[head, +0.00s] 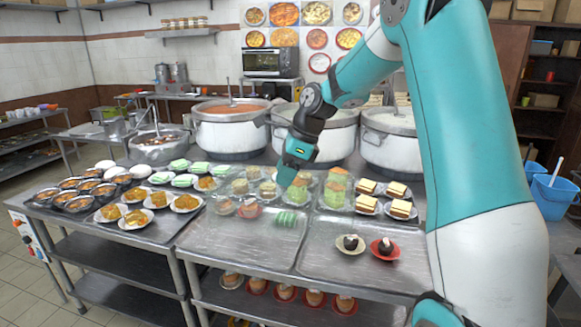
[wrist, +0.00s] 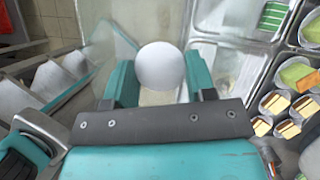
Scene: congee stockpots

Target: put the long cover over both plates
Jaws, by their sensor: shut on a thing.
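Two small plates, one white (head: 349,245) and one red (head: 385,249), each hold a dark round sweet and stand side by side on the front right steel tray. They are uncovered. My gripper (head: 290,172) is over the middle of the counter, behind and left of the plates. In the wrist view my gripper (wrist: 160,90) is shut on a round white knob (wrist: 160,66), which I take to be the long cover's handle. The cover seems clear, so its edges are hard to make out. The knob is hidden in the head view.
Green striped rolls (head: 286,218) lie left of the plates. Cake plates (head: 398,208) stand behind them, and filled plates (head: 134,218) crowd the left. Large stockpots (head: 230,128) line the back. The tray around the two plates has bare room.

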